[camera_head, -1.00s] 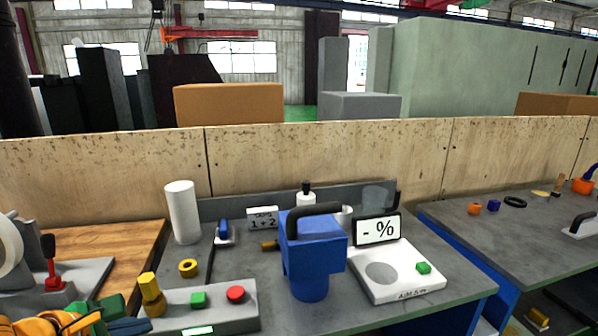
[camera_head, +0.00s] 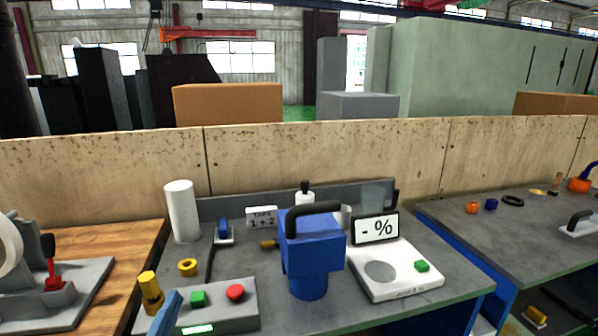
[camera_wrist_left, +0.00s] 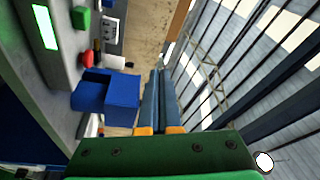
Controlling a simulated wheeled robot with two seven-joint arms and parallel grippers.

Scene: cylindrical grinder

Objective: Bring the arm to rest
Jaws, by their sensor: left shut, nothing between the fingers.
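My left gripper (camera_head: 172,310) shows in the head view only as a blue finger part at the bottom edge, in front of the grey control box (camera_head: 228,318). In the left wrist view its two long blue fingers (camera_wrist_left: 160,74) lie together, shut, with nothing between them. They point past the blue block-shaped device with a black handle (camera_head: 313,245), which shows beside them in the left wrist view (camera_wrist_left: 122,97). I cannot tell the gap to it. The rest of the left arm is out of the head view. My right gripper is not in view.
The control box carries a green button (camera_head: 198,298) and a red button (camera_head: 235,292). A yellow bolt-like part (camera_head: 150,287) stands at its left. A white plate with a display (camera_head: 376,229) stands right of the blue device. A wooden board (camera_head: 320,160) closes the back.

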